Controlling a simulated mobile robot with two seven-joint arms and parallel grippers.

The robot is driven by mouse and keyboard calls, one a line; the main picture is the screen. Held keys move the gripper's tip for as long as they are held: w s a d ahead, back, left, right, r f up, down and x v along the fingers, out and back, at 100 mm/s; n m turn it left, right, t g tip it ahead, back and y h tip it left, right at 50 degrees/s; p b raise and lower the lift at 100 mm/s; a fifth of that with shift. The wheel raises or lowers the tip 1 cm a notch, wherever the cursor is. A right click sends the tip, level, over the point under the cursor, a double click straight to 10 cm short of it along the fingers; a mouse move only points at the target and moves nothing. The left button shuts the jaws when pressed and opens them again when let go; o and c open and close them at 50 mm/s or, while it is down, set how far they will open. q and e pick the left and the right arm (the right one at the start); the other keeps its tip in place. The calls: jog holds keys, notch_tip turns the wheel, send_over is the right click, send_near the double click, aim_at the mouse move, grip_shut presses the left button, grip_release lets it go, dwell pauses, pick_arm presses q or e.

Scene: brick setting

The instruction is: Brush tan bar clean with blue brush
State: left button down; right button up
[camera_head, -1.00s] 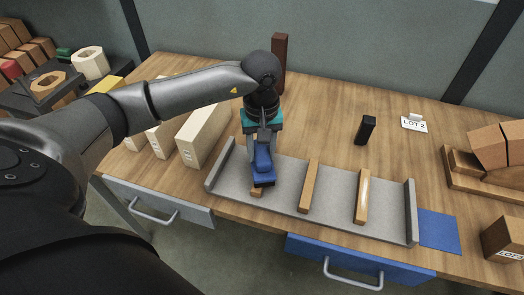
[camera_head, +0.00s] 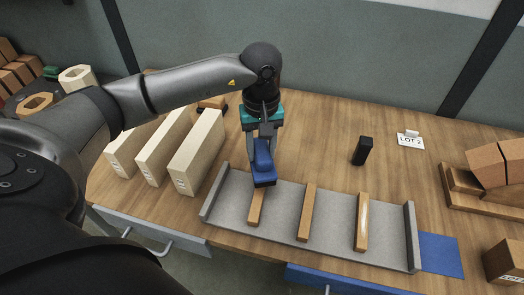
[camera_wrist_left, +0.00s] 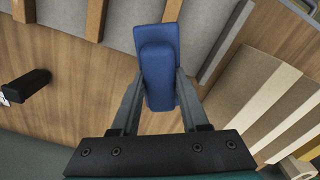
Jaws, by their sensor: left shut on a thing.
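My left gripper (camera_head: 262,150) points down and is shut on the blue brush (camera_head: 263,168). The brush is over the far end of the left tan bar (camera_head: 256,208); I cannot tell whether it touches. The middle tan bar (camera_head: 306,213) and right tan bar (camera_head: 362,222) lie apart from it in the grey tray (camera_head: 334,222). The right bar carries a pale streak. In the left wrist view the brush (camera_wrist_left: 158,62) sits between the fingers, partly covering the left bar (camera_wrist_left: 172,10). My right gripper is not in view.
Cream blocks (camera_head: 197,152) stand left of the tray. A black block (camera_head: 362,151) and a LOT 2 card (camera_head: 410,140) are behind it. A blue mat (camera_head: 440,254) and brown blocks (camera_head: 494,158) are at right. A brown piece (camera_head: 212,102) lies behind my arm.

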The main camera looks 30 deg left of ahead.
pick_arm(q)
jog(key=shift+r+p, duration=0.95)
jog(key=shift+r, duration=0.85)
